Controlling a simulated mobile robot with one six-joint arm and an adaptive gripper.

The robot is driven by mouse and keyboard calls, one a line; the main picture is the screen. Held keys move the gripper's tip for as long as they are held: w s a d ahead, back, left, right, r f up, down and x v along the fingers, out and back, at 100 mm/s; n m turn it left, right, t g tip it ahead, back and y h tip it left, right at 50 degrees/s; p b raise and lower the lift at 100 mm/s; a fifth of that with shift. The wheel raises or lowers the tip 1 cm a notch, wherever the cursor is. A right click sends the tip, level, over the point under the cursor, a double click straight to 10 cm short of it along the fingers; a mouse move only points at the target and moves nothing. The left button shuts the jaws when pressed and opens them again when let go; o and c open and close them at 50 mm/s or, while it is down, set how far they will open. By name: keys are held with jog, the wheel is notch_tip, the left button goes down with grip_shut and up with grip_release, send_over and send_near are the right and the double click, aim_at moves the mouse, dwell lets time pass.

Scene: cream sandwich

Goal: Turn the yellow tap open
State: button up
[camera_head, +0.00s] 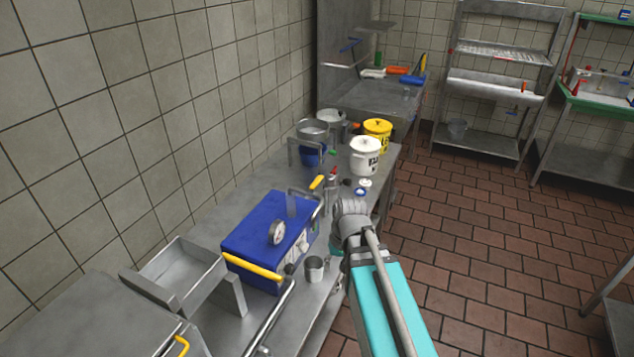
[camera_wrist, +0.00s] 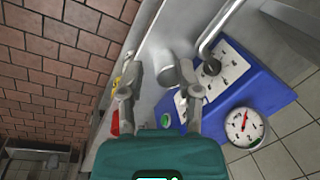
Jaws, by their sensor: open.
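A yellow lever handle (camera_head: 316,182) stands at the far right corner of the blue machine (camera_head: 262,236), beside a bent metal pipe. A longer yellow bar (camera_head: 252,265) runs along the machine's near side; I cannot tell for sure which is the tap. In the wrist view my gripper (camera_wrist: 160,70) is open and empty, over the worktop beside the machine. A small yellow piece (camera_wrist: 117,82) shows just left of the left finger, partly hidden. A metal cup (camera_wrist: 170,72) shows beyond the fingers. In the head view my wrist hides the fingers.
A dial gauge (camera_head: 277,232) is on the machine. A metal cup (camera_head: 314,268) stands before it. White (camera_head: 366,157) and yellow (camera_head: 380,132) buckets and metal pots stand farther along the worktop. A metal tray (camera_head: 180,275) is at near left. The tiled floor at right is clear.

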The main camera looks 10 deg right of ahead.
jog(key=w+y+b, duration=0.2)
jog(key=w+y, duration=0.2)
jog(key=w, duration=0.3)
jog(key=m+t+y+b, duration=0.2)
jog(key=t+y+b, duration=0.35)
jog(key=y, duration=0.55)
send_near(319, 178)
jog(key=d, duration=0.4)
jog(key=shift+f+g+b, duration=0.25)
jog(key=shift+g+b, duration=0.15)
jog(key=shift+g, duration=0.05)
jog(key=shift+a, duration=0.2)
jog(key=x, duration=1.3)
jog(key=shift+a+r, duration=0.2)
jog(key=shift+a, duration=0.1)
